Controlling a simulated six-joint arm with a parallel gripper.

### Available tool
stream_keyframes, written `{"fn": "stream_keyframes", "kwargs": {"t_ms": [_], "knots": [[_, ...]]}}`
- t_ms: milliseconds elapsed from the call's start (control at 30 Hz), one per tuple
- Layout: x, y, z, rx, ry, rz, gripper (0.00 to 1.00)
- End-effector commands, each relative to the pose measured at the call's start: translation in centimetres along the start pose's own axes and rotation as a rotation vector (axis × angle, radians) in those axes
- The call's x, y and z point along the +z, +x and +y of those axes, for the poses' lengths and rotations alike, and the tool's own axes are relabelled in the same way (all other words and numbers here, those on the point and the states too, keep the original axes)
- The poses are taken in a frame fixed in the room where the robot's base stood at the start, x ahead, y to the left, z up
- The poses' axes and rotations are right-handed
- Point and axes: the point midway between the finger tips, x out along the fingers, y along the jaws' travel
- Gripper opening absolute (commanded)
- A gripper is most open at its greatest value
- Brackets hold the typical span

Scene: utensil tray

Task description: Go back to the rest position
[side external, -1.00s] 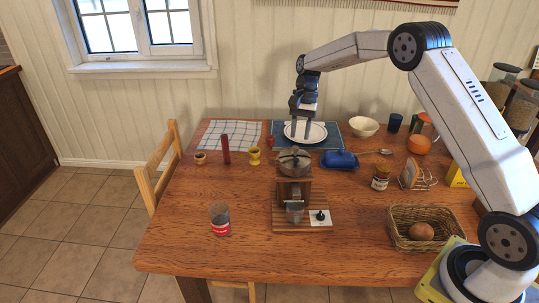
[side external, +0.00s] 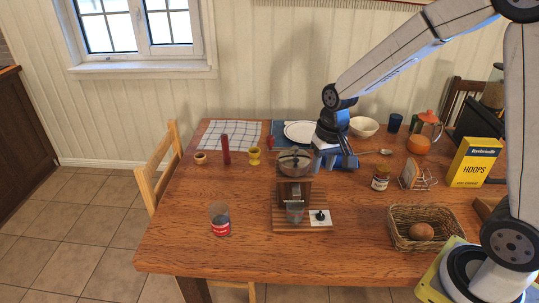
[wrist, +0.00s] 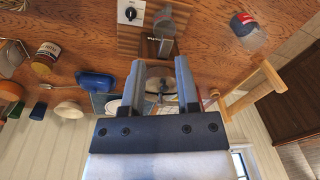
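My gripper (side external: 336,158) is in the side external view, to the right of the white plate (side external: 299,131), where it overlaps the blue covered dish. In the wrist view, the two fingers of my gripper (wrist: 160,65) are wide apart with nothing held between them. The coffee grinder (wrist: 158,80) shows behind the gap between the fingers. The blue dish (wrist: 97,84) shows to the left of the fingers and apart from them.
The coffee grinder (side external: 294,165) stands mid-table in front of my gripper. A white bowl (side external: 364,127), a jar (side external: 380,178), a toast rack (side external: 415,178), a yellow box (side external: 474,162) and a basket (side external: 403,242) lie to the right. The table's left front is mostly clear around a tin (side external: 220,220).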

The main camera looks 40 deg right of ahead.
Motion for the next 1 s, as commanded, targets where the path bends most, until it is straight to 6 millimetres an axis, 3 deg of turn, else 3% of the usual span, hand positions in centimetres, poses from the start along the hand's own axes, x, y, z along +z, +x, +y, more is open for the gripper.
{"fn": "stream_keyframes", "kwargs": {"t_ms": [200, 467, 633, 1000], "knots": [[4.9, 0.2, 0.4, 0.01, -0.173, 0.079, 0.4], [9.1, 0.6, 1.1, 0.016, -0.324, 0.146, 0.4], [10.0, 0.8, 1.3, 0.017, -0.359, 0.162, 0.4], [10.1, 0.8, 1.3, 0.017, -0.36, 0.163, 0.4]]}}
